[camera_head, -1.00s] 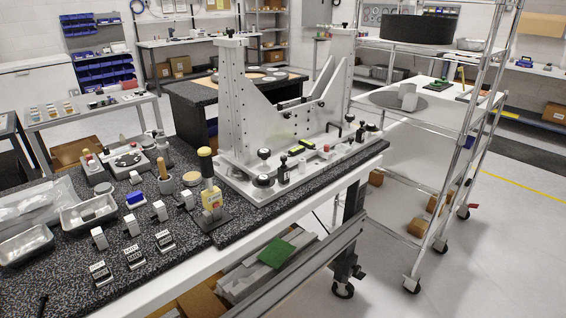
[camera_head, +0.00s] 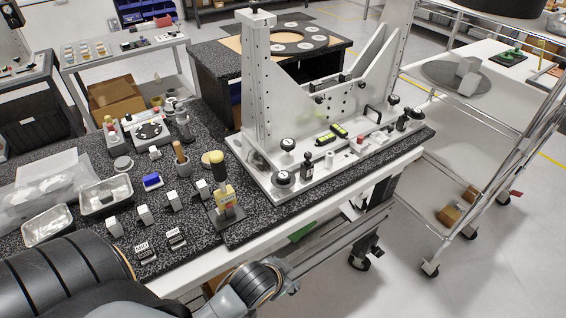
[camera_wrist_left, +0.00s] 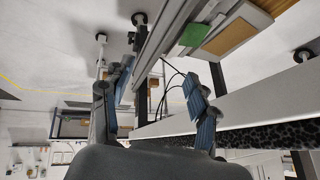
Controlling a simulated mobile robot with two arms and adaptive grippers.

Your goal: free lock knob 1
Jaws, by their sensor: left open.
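The mirror fixture (camera_head: 300,80) stands upright on a light base plate (camera_head: 330,160) at the bench's right end. Its base carries several black knobs, including a front-left knob (camera_head: 283,178), one behind it (camera_head: 288,145) and right-hand ones (camera_head: 393,100).
The speckled bench (camera_head: 75,250) holds small blocks, metal trays (camera_head: 106,195) and a yellow-and-black upright tool (camera_head: 224,190) left of the fixture. A wire shelf cart (camera_head: 500,160) stands at right. A green item (camera_wrist_left: 195,35) lies below the bench top.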

